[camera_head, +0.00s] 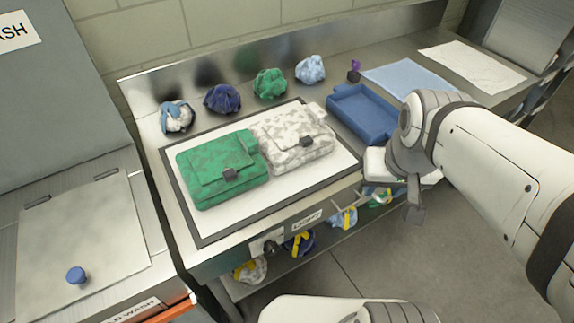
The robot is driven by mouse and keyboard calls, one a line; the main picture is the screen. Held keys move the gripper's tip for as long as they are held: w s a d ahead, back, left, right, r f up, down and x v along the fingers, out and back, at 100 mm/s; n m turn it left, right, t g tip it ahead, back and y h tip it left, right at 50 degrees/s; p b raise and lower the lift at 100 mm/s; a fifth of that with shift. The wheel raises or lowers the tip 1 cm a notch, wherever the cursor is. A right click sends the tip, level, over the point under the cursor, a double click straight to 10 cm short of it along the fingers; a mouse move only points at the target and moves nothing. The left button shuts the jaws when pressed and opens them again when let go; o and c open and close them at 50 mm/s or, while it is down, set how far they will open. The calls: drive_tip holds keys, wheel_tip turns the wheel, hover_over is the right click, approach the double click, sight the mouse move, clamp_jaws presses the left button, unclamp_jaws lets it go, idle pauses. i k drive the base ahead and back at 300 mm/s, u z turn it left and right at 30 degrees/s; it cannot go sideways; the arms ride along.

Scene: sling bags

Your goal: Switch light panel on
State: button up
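The light panel (331,168) is a white board with a dark frame, lying on the steel bench. A green sling bag (222,167) and a white-grey mottled sling bag (292,137) lie on it side by side. On the bench front below the panel is a label (307,220) that seems to read LIGHT. Left of it is a small dark knob or switch (270,248) on a light plate; its position is too small to tell. My gripper (413,212) hangs to the right of the label, in front of the bench edge, apart from the switch. Its finger opening cannot be made out.
Several crumpled cloth bundles (222,98) line the back of the bench. A blue tray (362,112) sits right of the panel, near my arm. A lower shelf holds more bundles (299,242). At left stands a wash unit with a blue knob (76,275). Floor in front is clear.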

sight(270, 248)
drive_tip(key=z, duration=0.15)
drive_tip(key=k, duration=1.2)
drive_tip(key=u, duration=0.65)
